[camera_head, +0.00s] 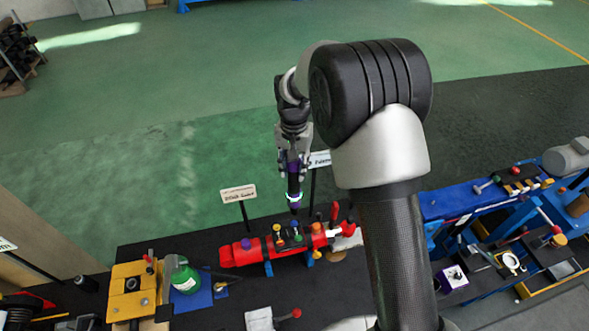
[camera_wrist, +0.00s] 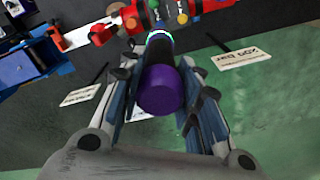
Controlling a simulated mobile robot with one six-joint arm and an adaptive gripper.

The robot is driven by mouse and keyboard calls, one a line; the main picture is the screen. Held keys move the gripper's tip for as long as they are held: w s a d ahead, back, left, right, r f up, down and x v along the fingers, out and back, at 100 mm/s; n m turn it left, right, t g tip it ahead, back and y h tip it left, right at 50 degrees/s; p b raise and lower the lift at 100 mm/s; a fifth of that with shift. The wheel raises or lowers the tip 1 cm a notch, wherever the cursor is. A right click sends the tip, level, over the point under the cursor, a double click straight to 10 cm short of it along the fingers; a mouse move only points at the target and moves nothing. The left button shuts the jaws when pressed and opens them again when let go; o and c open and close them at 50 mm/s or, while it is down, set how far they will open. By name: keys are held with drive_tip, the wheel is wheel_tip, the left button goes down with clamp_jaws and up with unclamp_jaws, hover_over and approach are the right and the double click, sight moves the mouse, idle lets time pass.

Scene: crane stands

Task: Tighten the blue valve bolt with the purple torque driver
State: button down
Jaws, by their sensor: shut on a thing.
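My gripper (camera_head: 293,168) is shut on the purple torque driver (camera_head: 294,186) and holds it upright, tip down, above the red valve assembly (camera_head: 240,255). The driver has a dark body and a glowing ring near its lower end. In the wrist view, my gripper (camera_wrist: 163,82) has its fingers on both sides of the driver (camera_wrist: 164,92), whose purple end faces the camera. Small coloured bolts stand on the valve's top. In the wrist view the driver hides part of the valve.
Sign cards on posts, one white (camera_head: 238,194), stand behind the valve. A yellow block (camera_head: 128,283) and green cylinder (camera_head: 186,277) are at the left. A red-handled tool (camera_head: 292,314) lies in front. A blue bench (camera_head: 455,202) with parts stands at the right.

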sight(294, 184)
idle(0.4)
drive_tip(key=shift+f+b, duration=2.15)
drive_tip(key=shift+f, duration=0.75)
drive_tip(key=shift+f+b, duration=1.05)
drive_tip(key=shift+b, duration=0.25)
idle(3.0)
drive_tip(key=shift+r, duration=0.1)
